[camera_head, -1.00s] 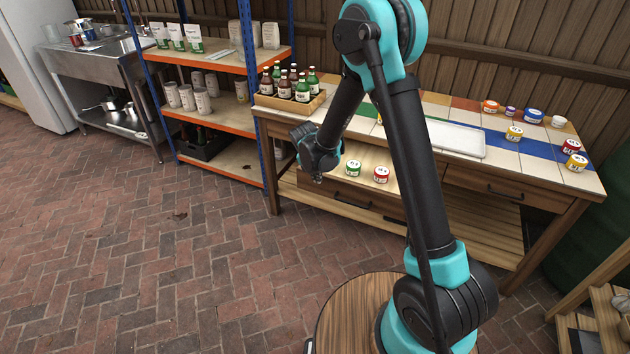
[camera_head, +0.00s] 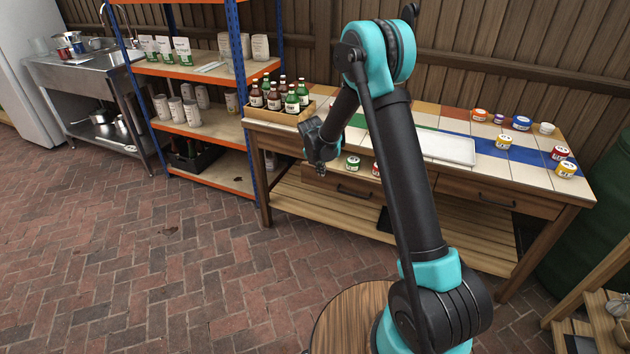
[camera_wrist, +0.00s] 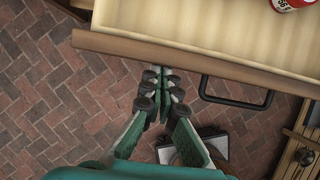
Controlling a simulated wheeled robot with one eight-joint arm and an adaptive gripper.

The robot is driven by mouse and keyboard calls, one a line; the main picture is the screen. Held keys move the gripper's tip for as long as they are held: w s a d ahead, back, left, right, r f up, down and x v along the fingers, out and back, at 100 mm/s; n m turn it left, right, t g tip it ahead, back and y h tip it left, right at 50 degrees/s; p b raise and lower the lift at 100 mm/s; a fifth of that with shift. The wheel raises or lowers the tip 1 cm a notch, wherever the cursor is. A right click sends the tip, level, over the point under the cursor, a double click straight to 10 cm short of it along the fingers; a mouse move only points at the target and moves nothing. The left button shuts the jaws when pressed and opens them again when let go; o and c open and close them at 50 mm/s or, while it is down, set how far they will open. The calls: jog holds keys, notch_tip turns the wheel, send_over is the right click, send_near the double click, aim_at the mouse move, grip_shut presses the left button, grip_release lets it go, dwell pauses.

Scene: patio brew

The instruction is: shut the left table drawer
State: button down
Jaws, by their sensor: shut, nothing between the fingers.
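The left table drawer (camera_head: 330,185) is partly open, its front standing out a little from the table. It holds a green jar (camera_head: 353,163) and a red jar (camera_head: 376,169) partly hidden by my arm. In the wrist view the drawer front (camera_wrist: 130,45) crosses the top, with its pale inside and a red jar (camera_wrist: 290,3) behind it. Its dark handle (camera_wrist: 235,103) is right of my fingers. My gripper (camera_head: 320,171) is shut and empty at the drawer front's outer side, left of the handle. In the wrist view the fingertips (camera_wrist: 161,72) are close to the front; contact is unclear.
The tiled table (camera_head: 560,190) carries a bottle crate (camera_head: 272,113), a white tray (camera_head: 447,148) and several jars. The right drawer (camera_head: 480,190) looks shut. A blue-and-orange shelf (camera_head: 200,130) stands left of the table. The brick floor (camera_head: 150,260) in front is clear.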

jog(key=w+d, duration=0.1)
jog(key=w, duration=0.3)
jog(key=w+d, duration=0.2)
jog(key=w, duration=0.2)
jog(key=w+d, duration=0.1)
jog(key=w, duration=0.3)
jog(key=shift+w+d, duration=0.25)
jog(key=shift+w, duration=0.05)
